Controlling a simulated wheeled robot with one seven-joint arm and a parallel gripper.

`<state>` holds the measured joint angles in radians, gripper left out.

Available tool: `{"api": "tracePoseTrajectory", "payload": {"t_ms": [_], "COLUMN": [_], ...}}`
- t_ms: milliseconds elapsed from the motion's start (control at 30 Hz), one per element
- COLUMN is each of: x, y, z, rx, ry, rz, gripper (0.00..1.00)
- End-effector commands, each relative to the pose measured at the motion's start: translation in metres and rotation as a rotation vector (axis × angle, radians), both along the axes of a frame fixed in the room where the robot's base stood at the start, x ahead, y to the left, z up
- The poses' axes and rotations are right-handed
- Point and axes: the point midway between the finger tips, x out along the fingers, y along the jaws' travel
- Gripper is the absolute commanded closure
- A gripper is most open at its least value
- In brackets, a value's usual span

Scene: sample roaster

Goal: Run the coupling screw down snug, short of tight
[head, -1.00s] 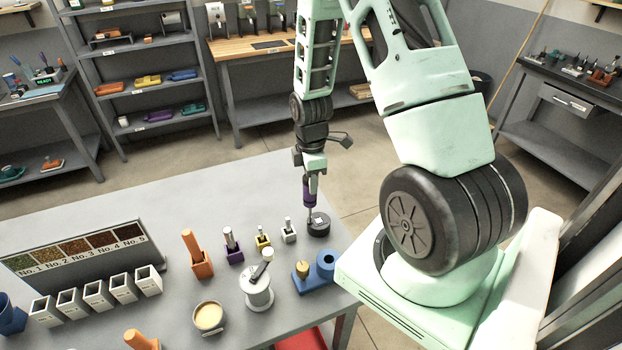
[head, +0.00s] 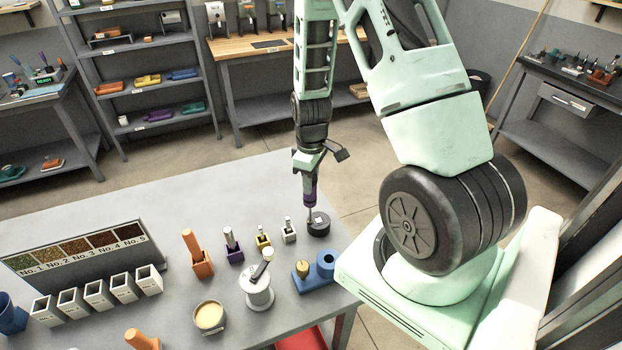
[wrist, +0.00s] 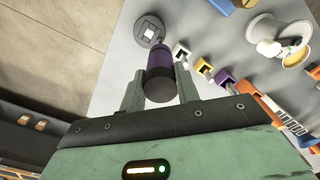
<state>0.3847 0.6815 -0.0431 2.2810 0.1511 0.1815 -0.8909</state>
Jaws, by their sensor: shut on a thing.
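My gripper (head: 309,178) is shut on a purple driver with a dark end (head: 310,194). The driver also shows between the fingers in the wrist view (wrist: 160,68). It points down, and its thin tip meets or hovers just over the left side of a round black coupling piece (head: 321,230) near the table's right edge. A pale square patch lies on top of that piece, which also shows in the wrist view (wrist: 140,28). The screw itself is too small or hidden to make out, and I cannot tell whether the tip is seated in it.
Nearby stand white (head: 289,236), yellow (head: 263,243), purple (head: 234,257) and orange (head: 203,269) holders with upright tools. A blue block (head: 312,281), a white spool-like stand (head: 259,300) and a round cup (head: 209,331) are nearer.

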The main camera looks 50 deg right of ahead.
Motion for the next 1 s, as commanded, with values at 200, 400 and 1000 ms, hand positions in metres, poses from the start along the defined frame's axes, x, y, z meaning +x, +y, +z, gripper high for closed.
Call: {"api": "tracePoseTrajectory", "payload": {"t_ms": [200,400,1000], "x": [0.0,0.0,0.0], "y": [0.0,0.0,0.0], "z": [0.0,0.0,0.023], "rx": [0.0,0.0,0.0], "ry": [0.0,0.001,0.0], "rz": [-0.012,-0.16,-0.043], "gripper": [1.0,1.0,1.0]}}
